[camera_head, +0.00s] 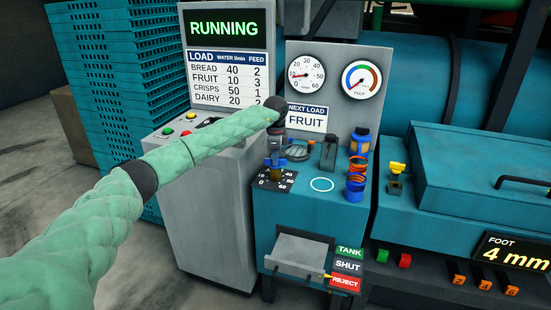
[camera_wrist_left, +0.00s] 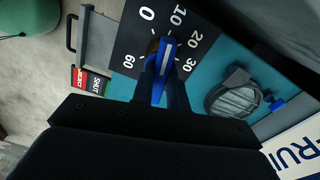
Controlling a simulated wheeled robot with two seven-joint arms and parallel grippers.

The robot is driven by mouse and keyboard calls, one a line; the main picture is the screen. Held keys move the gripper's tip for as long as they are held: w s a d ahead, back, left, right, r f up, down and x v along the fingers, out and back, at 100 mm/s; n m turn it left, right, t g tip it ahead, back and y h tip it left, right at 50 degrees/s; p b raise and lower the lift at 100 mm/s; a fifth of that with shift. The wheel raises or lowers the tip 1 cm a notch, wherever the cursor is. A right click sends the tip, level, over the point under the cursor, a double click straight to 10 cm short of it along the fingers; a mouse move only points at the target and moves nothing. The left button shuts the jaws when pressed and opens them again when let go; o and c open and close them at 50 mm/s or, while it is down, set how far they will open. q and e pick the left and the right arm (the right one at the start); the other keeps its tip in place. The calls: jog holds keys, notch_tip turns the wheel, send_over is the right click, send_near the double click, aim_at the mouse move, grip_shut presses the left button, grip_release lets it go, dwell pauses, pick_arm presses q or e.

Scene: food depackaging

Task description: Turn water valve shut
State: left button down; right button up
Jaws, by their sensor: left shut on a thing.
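The water valve has a blue handle with a white stripe (camera_wrist_left: 167,52) over a black dial plate (camera_wrist_left: 128,40) marked 0, 10, 20, 30 and 60. My left gripper (camera_wrist_left: 163,82) is shut on the blue handle, one dark finger on each side. In the head view my left gripper (camera_head: 275,150) comes down over the valve and hides most of it; the dial plate (camera_head: 273,181) shows below. The round water gauge (camera_head: 305,76) has its red needle low on the left. My right gripper is out of view.
A grey cabinet carries a RUNNING screen (camera_head: 225,29) and a load table (camera_head: 228,80). A NEXT LOAD sign (camera_head: 306,118) reads FRUIT. An orange coil on a blue base (camera_head: 356,183) and a round glass-like fitting (camera_wrist_left: 235,100) stand close to the valve.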

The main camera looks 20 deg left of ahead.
pick_arm(q)
jog(key=n, duration=0.3)
jog(key=shift+w+r+n, duration=0.1)
jog(key=shift+r+n, duration=0.15)
jog(key=shift+n, duration=1.35)
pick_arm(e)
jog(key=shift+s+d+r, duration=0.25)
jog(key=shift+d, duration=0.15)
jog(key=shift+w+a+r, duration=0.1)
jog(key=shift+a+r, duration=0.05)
pick_arm(q)
jog(key=c, duration=1.4)
grip_release()
jog(key=shift+a, duration=0.1)
jog(key=shift+f, duration=0.15)
